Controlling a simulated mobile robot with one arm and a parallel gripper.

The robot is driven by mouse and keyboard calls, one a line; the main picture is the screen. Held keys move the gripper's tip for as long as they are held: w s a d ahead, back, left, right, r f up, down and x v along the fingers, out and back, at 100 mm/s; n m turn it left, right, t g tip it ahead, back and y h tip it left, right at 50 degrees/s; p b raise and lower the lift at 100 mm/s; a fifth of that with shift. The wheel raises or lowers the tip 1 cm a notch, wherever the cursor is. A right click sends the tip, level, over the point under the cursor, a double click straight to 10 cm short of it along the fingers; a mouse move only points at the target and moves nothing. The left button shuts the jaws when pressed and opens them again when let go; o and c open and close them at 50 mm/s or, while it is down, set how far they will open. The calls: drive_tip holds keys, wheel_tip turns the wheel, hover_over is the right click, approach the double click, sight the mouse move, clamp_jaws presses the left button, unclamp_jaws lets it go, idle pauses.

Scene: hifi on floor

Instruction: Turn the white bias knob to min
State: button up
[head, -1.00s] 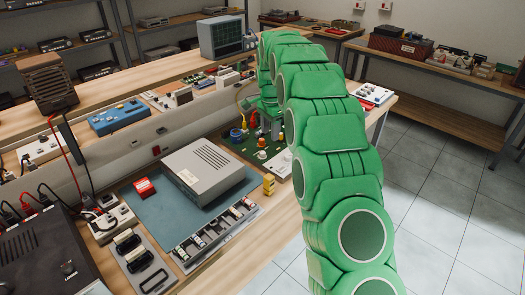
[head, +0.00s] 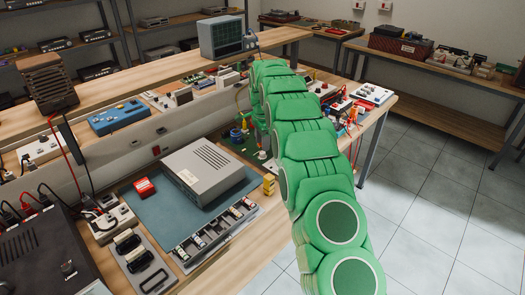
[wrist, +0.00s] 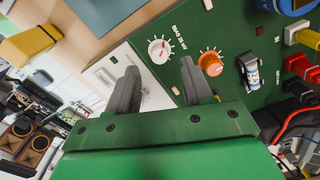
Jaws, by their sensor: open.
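The white bias knob (wrist: 160,50) sits on a green panel (wrist: 228,28) in the wrist view. It has a red mark, printed ticks around it and a partly legible label beside it. My gripper (wrist: 160,66) is open and empty. Its two dark fingers point towards the knob, one on each side of it in the picture; no contact shows. An orange knob (wrist: 211,64) sits just right of the right finger. In the head view my green arm hides the gripper and part of the panel (head: 236,142); a small white knob (head: 262,155) shows at the arm's edge.
A yellow block (wrist: 26,44) lies at the left. A grey box (head: 203,170) stands on the blue mat (head: 150,205) left of the panel.

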sight(263, 155)
drive_tip(key=shift+f, duration=2.4)
drive_tip(key=shift+c, duration=0.3)
clamp_jaws()
